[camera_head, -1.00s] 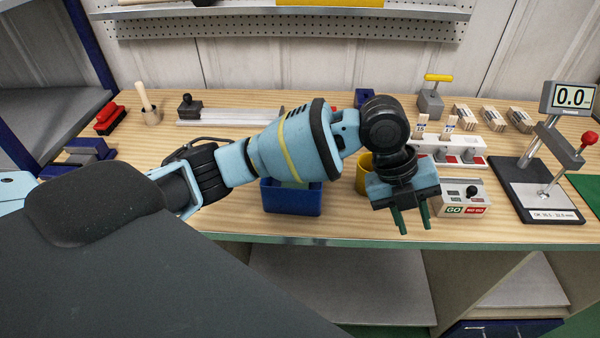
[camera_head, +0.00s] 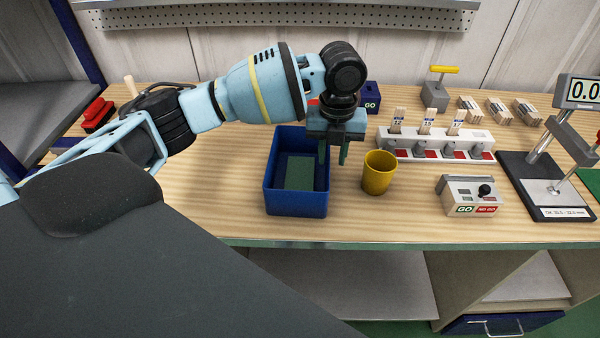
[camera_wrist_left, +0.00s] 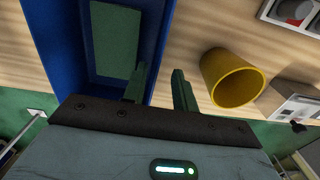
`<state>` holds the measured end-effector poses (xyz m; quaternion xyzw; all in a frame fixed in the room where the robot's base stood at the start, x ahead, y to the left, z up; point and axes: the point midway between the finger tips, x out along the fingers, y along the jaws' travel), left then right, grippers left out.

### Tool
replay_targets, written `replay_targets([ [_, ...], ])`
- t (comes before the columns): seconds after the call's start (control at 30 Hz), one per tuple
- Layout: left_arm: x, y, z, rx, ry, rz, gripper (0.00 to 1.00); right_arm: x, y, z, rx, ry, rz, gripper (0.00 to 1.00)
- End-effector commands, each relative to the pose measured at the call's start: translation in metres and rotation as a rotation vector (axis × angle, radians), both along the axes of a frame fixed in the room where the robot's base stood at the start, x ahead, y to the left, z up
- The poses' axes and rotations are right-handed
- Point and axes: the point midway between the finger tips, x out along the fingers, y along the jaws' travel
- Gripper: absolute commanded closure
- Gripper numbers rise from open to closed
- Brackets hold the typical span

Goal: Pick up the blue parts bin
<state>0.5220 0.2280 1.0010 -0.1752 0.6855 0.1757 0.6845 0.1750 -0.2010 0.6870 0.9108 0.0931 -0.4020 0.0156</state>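The blue parts bin (camera_head: 296,208) stands open on the wooden bench, with a green patch on its floor. It also shows in the left wrist view (camera_wrist_left: 60,45). My left gripper (camera_head: 333,158) is over the bin's right edge, fingers pointing down, apart and empty. In the left wrist view my left gripper (camera_wrist_left: 162,88) has one finger over the bin side and the other outside its wall. I cannot tell whether the fingers touch the wall. My right gripper is not in view.
A yellow cup (camera_head: 379,174) stands close to the right of the bin. A GO/NO GO box (camera_head: 468,195), a gauge stand (camera_head: 545,190) and a white rack (camera_head: 436,146) are farther right. The bench front left of the bin is clear.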

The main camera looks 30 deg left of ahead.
Motion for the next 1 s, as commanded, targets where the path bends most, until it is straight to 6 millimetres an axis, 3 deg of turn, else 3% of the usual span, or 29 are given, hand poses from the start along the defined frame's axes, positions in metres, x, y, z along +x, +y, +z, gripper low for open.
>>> replay_targets([
  [0.13, 0.000, 0.001, -0.005, 0.001, 0.000, 0.001, 0.72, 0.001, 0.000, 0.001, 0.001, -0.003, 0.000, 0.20],
  [0.5, -0.002, 0.005, -0.049, 0.000, -0.001, 0.000, 0.72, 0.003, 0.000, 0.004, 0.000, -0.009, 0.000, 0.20],
  [0.77, -0.002, 0.005, -0.051, 0.001, -0.003, 0.000, 0.72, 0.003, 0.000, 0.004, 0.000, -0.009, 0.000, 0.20],
  [1.0, -0.002, 0.004, -0.051, 0.001, -0.003, 0.000, 1.00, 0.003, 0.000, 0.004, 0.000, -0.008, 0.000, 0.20],
])
